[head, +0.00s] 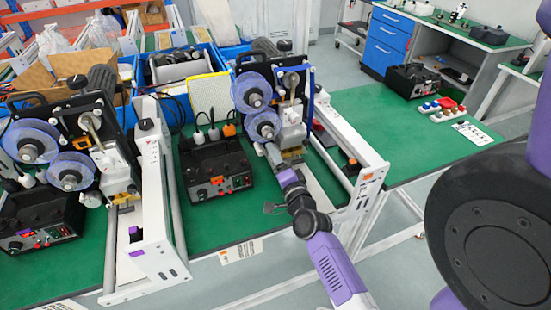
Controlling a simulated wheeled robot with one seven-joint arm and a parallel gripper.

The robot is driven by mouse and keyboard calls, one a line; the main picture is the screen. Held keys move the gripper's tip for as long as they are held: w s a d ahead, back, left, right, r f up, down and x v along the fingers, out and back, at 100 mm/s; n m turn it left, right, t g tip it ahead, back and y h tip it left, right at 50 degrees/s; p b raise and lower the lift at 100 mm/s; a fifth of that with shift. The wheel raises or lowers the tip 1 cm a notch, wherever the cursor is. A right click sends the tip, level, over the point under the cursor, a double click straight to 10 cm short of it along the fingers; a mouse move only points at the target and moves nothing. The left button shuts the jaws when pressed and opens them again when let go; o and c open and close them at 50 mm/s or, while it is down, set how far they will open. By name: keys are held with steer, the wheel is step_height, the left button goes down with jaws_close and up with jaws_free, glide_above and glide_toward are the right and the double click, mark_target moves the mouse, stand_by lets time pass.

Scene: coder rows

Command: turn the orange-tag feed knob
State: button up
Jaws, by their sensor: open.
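The right-hand coder (275,110) has blue film reels and a white frame with an orange tag (366,175) on its front end plate. My gripper (279,164) is at the end of my purple arm, in front of the coder's lower head and left of the tagged end plate. It is open; its fingertips are small and partly lost against the coder. It looks apart from the knob, and I see nothing in it.
A black control box (217,172) stands left of my gripper. The left-hand coder (75,150) has a purple tag (138,252) on its frame. The green bench (400,140) is mostly clear to the right, up to a row of coloured buttons (441,109). A blue drawer cabinet (388,42) stands behind.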

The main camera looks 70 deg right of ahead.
steer(key=b+v, duration=0.1)
steer(key=v, duration=0.6)
steer(key=shift+s+a+b, duration=0.25)
steer(key=shift+s+b, duration=0.05)
stand_by(0.6)
